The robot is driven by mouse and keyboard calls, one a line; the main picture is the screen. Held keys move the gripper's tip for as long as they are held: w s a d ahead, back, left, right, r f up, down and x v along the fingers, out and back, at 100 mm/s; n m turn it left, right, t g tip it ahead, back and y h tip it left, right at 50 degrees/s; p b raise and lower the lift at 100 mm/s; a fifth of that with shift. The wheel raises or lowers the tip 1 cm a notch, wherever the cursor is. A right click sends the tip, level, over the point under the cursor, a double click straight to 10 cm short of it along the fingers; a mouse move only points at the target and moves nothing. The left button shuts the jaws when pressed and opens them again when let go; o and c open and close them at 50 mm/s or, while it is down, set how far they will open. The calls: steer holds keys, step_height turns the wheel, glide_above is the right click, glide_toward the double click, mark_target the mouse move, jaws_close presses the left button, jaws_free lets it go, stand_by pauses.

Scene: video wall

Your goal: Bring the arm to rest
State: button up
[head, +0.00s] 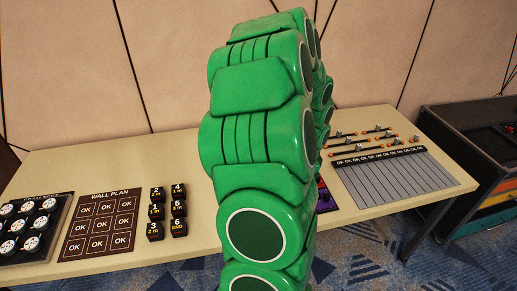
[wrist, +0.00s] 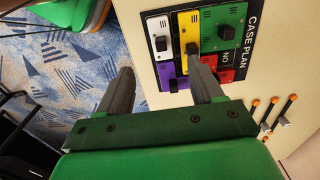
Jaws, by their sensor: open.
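My green arm (head: 255,130) stands folded and upright in the middle of the head view, in front of the table, and hides part of it. My gripper (wrist: 160,62) shows in the wrist view with its two grey fingers apart and nothing between them. Its right fingertip overlaps the yellow module on the case plan board (wrist: 256,40); I cannot tell whether they touch. The left fingertip is over the carpet beside the table edge. In the head view the gripper is hidden or out of frame.
The beige table (head: 185,150) carries a wall plan (head: 100,222), numbered black blocks (head: 179,209), a tray of round knobs (head: 30,225), a grey OK panel (head: 395,178) and orange-ended sliders (head: 370,137). A dark case (head: 480,150) stands at the right. Blue carpet (head: 370,260) lies in front.

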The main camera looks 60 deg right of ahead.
steer(key=shift+w, duration=0.1)
steer(key=w+a+r+n, duration=0.6)
steer(key=w+a, duration=0.3)
steer(key=w+a+r+n, duration=0.5)
steer(key=w+a+r, duration=0.2)
steer(key=w+a, duration=0.25)
steer(key=w+a+r+n+t+h, duration=0.1)
steer(key=a+r+n, duration=0.25)
steer(key=a, duration=0.45)
steer(key=w+a+r+n, duration=0.1)
steer(key=a+r+n, duration=0.25)
steer(key=a, duration=0.35)
steer(key=s+a+n, duration=0.5)
steer(key=s+a, duration=0.1)
steer(key=a, duration=0.3)
steer(key=shift+a+n+g, duration=0.3)
steer(key=shift+n, duration=0.1)
steer(key=s+a+n, duration=0.1)
steer(key=s, duration=0.2)
steer(key=s+a+f+n+g, duration=0.1)
steer(key=s, duration=0.2)
steer(key=s+a+n+g+y, duration=0.1)
steer(key=s+a, duration=0.1)
steer(key=s, duration=0.1)
steer(key=shift+s+f, duration=0.1)
steer(key=shift+f, duration=0.2)
steer(key=shift+c, duration=0.7)
steer(key=shift+s+a, duration=0.15)
steer(key=shift+s, duration=0.15)
steer(key=shift+c, duration=0.7)
